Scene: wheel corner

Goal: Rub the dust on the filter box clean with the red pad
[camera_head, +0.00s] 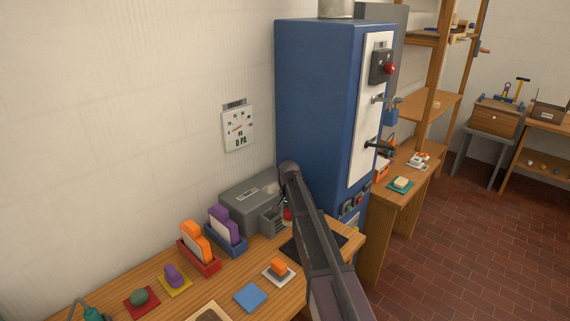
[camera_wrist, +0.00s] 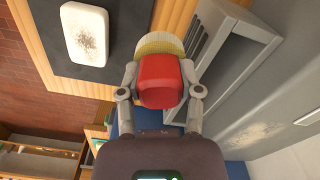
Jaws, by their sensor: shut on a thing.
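The red pad (camera_wrist: 160,78) is a red block with a pale yellow layer on its far side. My gripper (camera_wrist: 159,88) is shut on the red block, one finger on each side. A white rounded box (camera_wrist: 88,32), seemingly the filter box, lies on a black mat (camera_wrist: 65,66) at the upper left of the wrist view. A dark speckled dust patch marks its face. The pad is to the right of it and apart from it. In the head view the red pad (camera_head: 287,214) shows beside my arm; the white box is hidden behind my arm.
A grey slatted housing (camera_wrist: 222,45) is close beside the pad; its grey case (camera_head: 248,202) stands against the wall. A blue cabinet (camera_head: 318,110) rises behind. Card holders (camera_head: 198,262), an orange-topped pad (camera_head: 279,270) and a blue square (camera_head: 251,297) occupy the bench.

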